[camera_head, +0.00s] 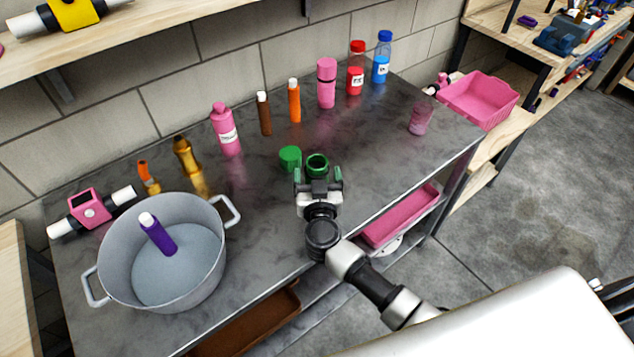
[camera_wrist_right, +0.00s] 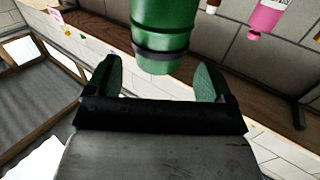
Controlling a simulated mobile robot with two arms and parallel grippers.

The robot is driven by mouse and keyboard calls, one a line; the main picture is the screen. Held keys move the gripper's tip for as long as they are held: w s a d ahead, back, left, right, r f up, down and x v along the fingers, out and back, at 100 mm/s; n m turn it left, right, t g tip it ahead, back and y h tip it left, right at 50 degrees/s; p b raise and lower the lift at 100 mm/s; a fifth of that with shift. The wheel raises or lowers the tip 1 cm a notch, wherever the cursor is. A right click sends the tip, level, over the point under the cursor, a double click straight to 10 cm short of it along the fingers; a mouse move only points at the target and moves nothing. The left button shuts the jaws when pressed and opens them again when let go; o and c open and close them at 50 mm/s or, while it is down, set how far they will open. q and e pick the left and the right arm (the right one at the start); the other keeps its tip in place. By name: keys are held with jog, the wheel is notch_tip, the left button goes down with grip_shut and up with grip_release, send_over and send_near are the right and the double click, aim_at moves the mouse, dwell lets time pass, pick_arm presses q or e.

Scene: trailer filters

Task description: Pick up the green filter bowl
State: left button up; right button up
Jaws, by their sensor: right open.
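My right gripper (camera_head: 318,174) is open at the near side of the bowl, with one green finger toward each side. In the right wrist view the bowl (camera_wrist_right: 165,30) is a green cylinder with a dark band, just ahead of the gap between the open fingers (camera_wrist_right: 158,75). The gripper is not closed on it. My left gripper is not in view.
A big grey pot (camera_head: 205,280) with a purple bottle (camera_head: 158,234) stands at the left. Several bottles line the back, including a pink one (camera_head: 226,130) and a red one (camera_head: 355,70). A pink tub (camera_head: 478,100) is at right.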

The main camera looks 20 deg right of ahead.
jog(key=shift+x, duration=2.05)
